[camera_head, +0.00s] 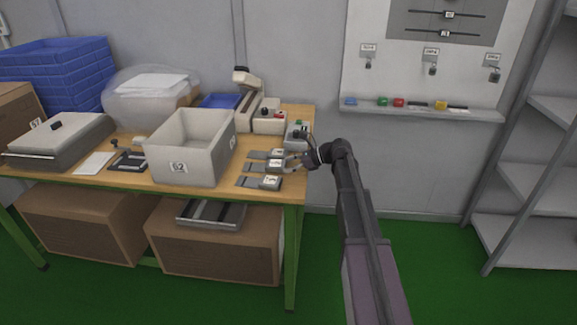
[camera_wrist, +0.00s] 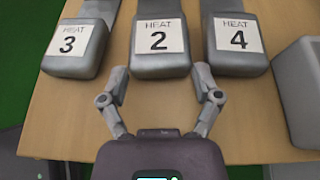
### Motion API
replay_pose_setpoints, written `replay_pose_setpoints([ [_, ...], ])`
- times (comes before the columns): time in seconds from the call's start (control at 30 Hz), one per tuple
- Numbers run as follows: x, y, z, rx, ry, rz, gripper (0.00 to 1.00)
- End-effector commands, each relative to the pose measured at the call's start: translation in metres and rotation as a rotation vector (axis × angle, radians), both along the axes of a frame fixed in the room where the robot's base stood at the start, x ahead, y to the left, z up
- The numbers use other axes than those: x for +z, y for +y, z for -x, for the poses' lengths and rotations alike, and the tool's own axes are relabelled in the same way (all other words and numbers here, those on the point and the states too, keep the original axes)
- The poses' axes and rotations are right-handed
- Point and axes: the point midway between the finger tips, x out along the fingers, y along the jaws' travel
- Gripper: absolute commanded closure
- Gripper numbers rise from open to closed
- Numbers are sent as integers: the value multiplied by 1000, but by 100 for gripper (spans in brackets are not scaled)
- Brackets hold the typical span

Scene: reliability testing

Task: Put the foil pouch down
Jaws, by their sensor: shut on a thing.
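Three grey pieces with white HEAT labels lie side by side at the table's right end. My gripper (camera_wrist: 164,78) has one finger at each side of the middle piece, marked HEAT 2 (camera_wrist: 163,62), and is shut on it. I take this piece for the foil pouch; it shows in the head view too (camera_head: 274,165). I cannot tell whether it touches the table. The HEAT 3 piece (camera_wrist: 72,54) is just left of it in the wrist view and the HEAT 4 piece (camera_wrist: 240,50) just right. In the head view my gripper (camera_head: 300,162) reaches in from the right.
The wooden table (camera_head: 222,190) has bare wood near its front right edge. A grey bin marked 62 (camera_head: 181,168) stands left of the pieces. A small grey device (camera_head: 297,136) stands behind them, with a sealer-like machine (camera_head: 245,90) farther back.

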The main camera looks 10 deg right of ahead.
Motion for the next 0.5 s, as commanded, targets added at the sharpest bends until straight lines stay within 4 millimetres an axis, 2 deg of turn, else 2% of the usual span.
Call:
replay_pose_setpoints([
  [0.1, -4, 0, 0, 0, 0, 0, 62],
  [0.13, -3, 0, 0, 0, 0, 0, 10],
  [0.17, -3, 0, 0, 0, 0, 0, 1],
  [0.5, -3, 0, 0, 0, 0, 0, 0],
])
